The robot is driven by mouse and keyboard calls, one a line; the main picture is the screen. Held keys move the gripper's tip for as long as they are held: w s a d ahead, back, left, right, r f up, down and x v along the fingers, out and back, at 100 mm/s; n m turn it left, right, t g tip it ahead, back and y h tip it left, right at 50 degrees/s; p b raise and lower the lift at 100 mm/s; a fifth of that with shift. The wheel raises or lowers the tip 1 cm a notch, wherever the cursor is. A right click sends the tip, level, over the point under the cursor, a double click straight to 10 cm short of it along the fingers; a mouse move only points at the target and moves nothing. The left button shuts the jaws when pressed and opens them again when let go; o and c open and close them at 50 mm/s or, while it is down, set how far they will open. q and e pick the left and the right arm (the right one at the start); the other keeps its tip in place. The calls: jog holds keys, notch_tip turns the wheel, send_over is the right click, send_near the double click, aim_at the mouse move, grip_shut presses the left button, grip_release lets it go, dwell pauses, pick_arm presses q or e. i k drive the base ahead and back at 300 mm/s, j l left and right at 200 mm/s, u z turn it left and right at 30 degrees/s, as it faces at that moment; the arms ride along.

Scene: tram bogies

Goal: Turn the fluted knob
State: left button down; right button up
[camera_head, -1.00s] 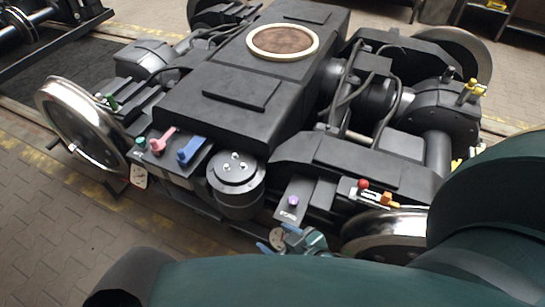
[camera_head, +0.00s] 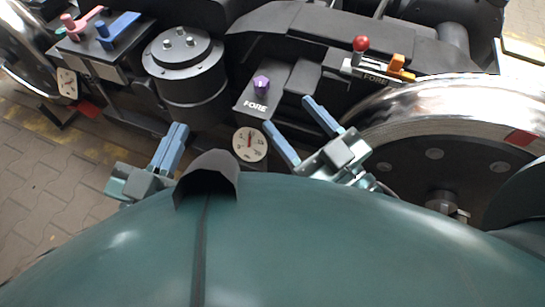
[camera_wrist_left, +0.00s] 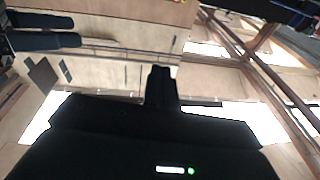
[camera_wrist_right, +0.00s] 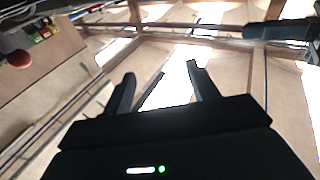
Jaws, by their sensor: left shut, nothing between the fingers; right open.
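My left gripper (camera_head: 180,128) is shut and empty, left of and below the knob, below the dark cylinder. In the left wrist view its fingers (camera_wrist_left: 162,70) are together. Neither wrist view clearly shows the knob.
A round dial (camera_head: 250,144) hangs below the knob. A red ball lever (camera_head: 361,44) and an orange handle (camera_head: 398,66) sit to the right, above the shiny wheel (camera_head: 440,98). A dark cylinder (camera_head: 186,70), a blue lever (camera_head: 118,28) and a pink lever (camera_head: 80,22) are left.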

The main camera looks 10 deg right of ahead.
aim_at(60, 33)
jog(key=j+u, duration=0.2)
jog(key=j, duration=0.55)
jog(key=j+u, duration=0.25)
jog(key=j, duration=0.45)
jog(key=i, duration=0.05)
